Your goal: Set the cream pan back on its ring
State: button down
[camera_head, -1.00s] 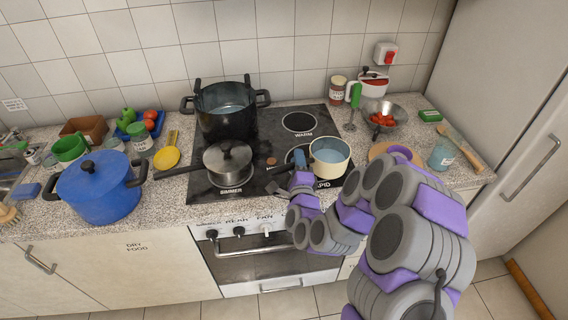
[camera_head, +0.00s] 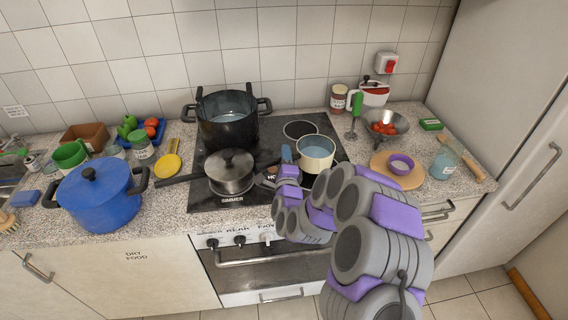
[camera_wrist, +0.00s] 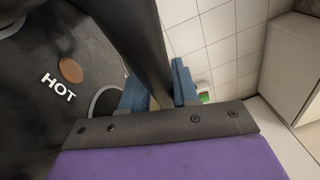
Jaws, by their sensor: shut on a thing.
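The cream pan (camera_head: 316,148), cream outside and blue-grey inside, is upright at the right of the black hob (camera_head: 212,195). It overlaps the near edge of the back right ring (camera_head: 298,129) in the head view; I cannot tell whether it touches the hob. My gripper (camera_head: 287,154) is left of the pan. In the wrist view its blue fingers (camera_wrist: 158,90) are shut on the dark pan handle (camera_wrist: 138,35). My arm hides the front right of the hob. The word HOT and a brown disc (camera_wrist: 71,70) show on the hob.
A lidded grey pan (camera_head: 229,172) stands front left on the hob, close to my gripper. A tall black pot (camera_head: 227,132) stands behind it. Right of the hob are a round board (camera_head: 410,180) with a purple ring-shaped thing (camera_head: 401,164), and a metal bowl (camera_head: 400,126).

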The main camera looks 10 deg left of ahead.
jog(key=shift+w+a+f, duration=0.1)
jog(key=shift+f, duration=1.7)
jog(key=c, duration=0.8)
grip_release()
jog(key=shift+c, duration=0.2)
jog(key=shift+p, duration=0.3)
jog(key=b+v, duration=0.1)
jog(key=v, duration=0.7)
jog(key=shift+s, duration=0.4)
jog(key=shift+s+p, duration=0.3)
jog(key=s+p, duration=0.1)
jog(key=p, duration=0.2)
jog(key=shift+f, duration=0.1)
jog(key=p, duration=0.1)
jog(key=s+p, duration=0.1)
jog(key=p, duration=0.1)
jog(key=shift+s+d, duration=0.25)
jog(key=shift+d, duration=0.15)
